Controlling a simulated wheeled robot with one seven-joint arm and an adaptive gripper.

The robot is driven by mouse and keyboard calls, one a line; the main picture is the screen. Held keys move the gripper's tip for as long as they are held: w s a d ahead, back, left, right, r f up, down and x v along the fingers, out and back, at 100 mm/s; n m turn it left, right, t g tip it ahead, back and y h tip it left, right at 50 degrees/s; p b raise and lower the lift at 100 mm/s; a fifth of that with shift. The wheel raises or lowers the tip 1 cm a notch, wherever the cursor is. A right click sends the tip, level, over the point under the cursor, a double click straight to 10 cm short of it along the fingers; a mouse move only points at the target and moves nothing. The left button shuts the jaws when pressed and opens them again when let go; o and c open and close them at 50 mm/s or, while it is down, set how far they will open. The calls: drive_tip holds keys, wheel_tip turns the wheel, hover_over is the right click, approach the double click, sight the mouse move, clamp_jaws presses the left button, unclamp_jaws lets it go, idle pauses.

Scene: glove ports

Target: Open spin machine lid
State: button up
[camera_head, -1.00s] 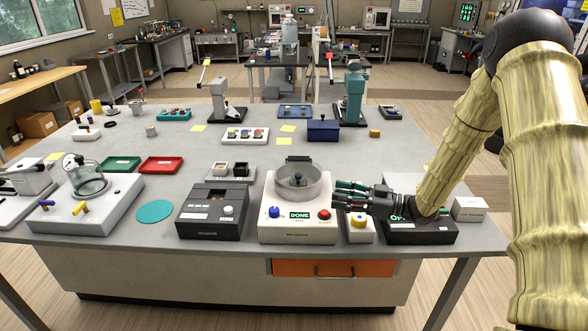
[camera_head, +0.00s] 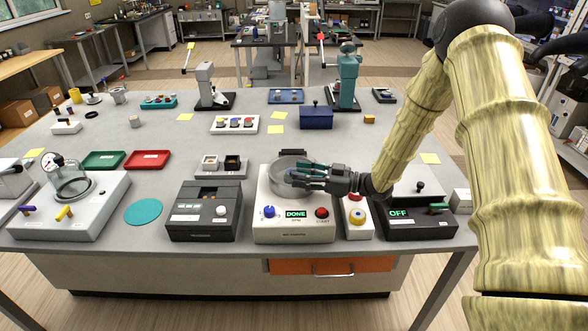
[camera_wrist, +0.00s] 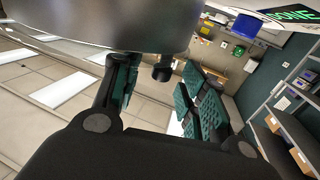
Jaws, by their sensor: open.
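The spin machine (camera_head: 293,230) is a white box near the front edge of the bench, with a lit DONE display, a blue knob and a red button. Its round grey bowl and lid (camera_head: 283,187) are on top, partly hidden by my gripper. The lid looks down. My gripper (camera_head: 304,176) reaches in from the right over the bowl, its fingers open. In the wrist view the grey rounded metal (camera_wrist: 110,22) fills the top, and a small dark knob (camera_wrist: 163,68) shows between the open fingers (camera_wrist: 160,95). I cannot tell whether they touch it.
A black device (camera_head: 205,212) stands left.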

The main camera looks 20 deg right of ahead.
drive_tip(key=shift+w+a+r+p, duration=0.1)
drive_tip(key=shift+w+a+p, duration=0.1)
drive_tip(key=shift+a, duration=0.25)
drive_tip(key=shift+w+a+r+p, duration=0.1)
drive_tip(key=shift+w+a, duration=0.05)
drive_tip(key=shift+a, duration=0.25)
drive_tip(key=shift+w+a+f, duration=0.2)
drive_tip(key=shift+w+a, duration=0.1)
drive_tip(key=shift+a, duration=0.05)
clamp_jaws()
